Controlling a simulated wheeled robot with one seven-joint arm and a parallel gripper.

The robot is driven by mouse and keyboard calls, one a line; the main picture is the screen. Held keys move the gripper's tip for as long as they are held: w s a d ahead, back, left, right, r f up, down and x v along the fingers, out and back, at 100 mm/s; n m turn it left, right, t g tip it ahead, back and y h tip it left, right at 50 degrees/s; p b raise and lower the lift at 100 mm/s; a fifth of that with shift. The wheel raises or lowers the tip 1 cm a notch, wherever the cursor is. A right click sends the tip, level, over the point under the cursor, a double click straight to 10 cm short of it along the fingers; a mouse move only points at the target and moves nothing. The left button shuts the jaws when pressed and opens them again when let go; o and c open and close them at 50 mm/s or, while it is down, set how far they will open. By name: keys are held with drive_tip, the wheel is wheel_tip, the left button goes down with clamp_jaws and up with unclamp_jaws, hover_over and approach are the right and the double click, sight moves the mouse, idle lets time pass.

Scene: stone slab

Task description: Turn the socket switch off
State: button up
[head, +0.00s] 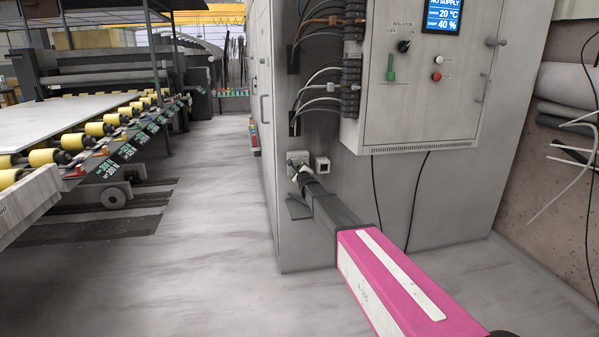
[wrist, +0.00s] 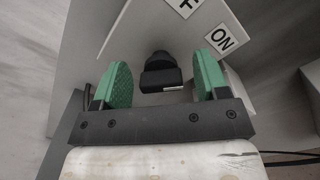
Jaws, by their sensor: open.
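The socket switch shows in the wrist view as a black knob (wrist: 160,76) on a pale box (wrist: 138,32) with an "ON" label and a partly cut-off label ending in "F". My gripper (wrist: 161,72) is open, its two green fingertips on either side of the knob with visible gaps. I cannot tell how deep the fingers reach around it. In the head view, my gripper (head: 299,172) is in front of the small pale socket box (head: 293,156) low on the grey cabinet and hides most of its face, including the knob.
A second small box (head: 322,166) sits just right of the socket. Above is a control panel (head: 425,110) with an isolator knob (head: 404,46), a green handle and a "NO SUPPLY" screen (head: 443,15). Cables hang below it. A roller conveyor (head: 90,135) stands left, with clear floor between.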

drive_tip(key=c, duration=0.9)
drive_tip(key=shift+n, duration=0.3)
drive_tip(key=n, duration=0.3)
drive_tip(key=shift+n, duration=0.3)
drive_tip(key=n, duration=0.3)
drive_tip(key=shift+f+n, duration=0.1)
drive_tip(key=shift+n, duration=0.2)
drive_tip(key=n, duration=0.4)
drive_tip(key=shift+f, duration=0.1)
drive_tip(key=shift+n, duration=2)
drive_tip(key=shift+f, duration=0.1)
